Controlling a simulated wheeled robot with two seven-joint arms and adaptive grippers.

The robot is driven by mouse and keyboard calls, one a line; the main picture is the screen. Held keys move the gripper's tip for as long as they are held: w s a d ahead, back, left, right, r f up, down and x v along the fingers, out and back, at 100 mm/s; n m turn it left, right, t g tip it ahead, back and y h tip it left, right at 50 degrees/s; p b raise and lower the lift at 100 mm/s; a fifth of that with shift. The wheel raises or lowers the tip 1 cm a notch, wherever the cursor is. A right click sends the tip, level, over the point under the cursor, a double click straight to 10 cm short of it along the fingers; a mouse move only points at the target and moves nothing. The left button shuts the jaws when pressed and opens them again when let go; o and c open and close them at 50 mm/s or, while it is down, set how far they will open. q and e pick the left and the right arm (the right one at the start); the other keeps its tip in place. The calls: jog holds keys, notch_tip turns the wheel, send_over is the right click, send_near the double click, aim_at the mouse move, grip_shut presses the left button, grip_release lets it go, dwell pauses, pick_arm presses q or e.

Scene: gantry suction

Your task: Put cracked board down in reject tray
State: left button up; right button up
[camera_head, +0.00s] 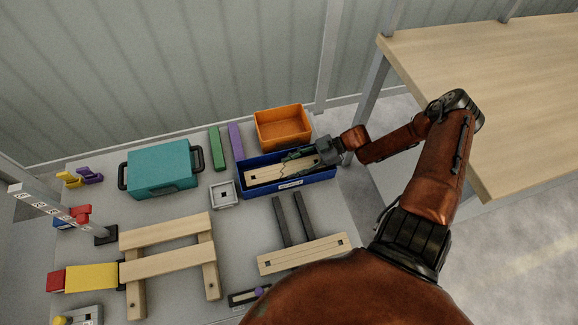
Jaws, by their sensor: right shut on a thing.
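The cracked board (268,172) is a pale wooden plank with a dark jagged crack line. It lies along the inside of the blue reject tray (306,181), which has a white label on its front wall. My right gripper (318,153) is at the board's right end, over the tray's right part, and is shut on the board. Whether the board rests fully on the tray floor cannot be told. My left gripper is not in view.
An orange bin (283,113) stands behind the tray. Green (215,148) and purple (236,141) blocks and a teal case (160,169) are to its left. A board on two dark rails (303,253) lies in front, and a wooden frame (165,262) front left.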

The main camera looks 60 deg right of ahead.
jog(key=shift+s+f, duration=0.15)
jog(key=shift+f, duration=0.7)
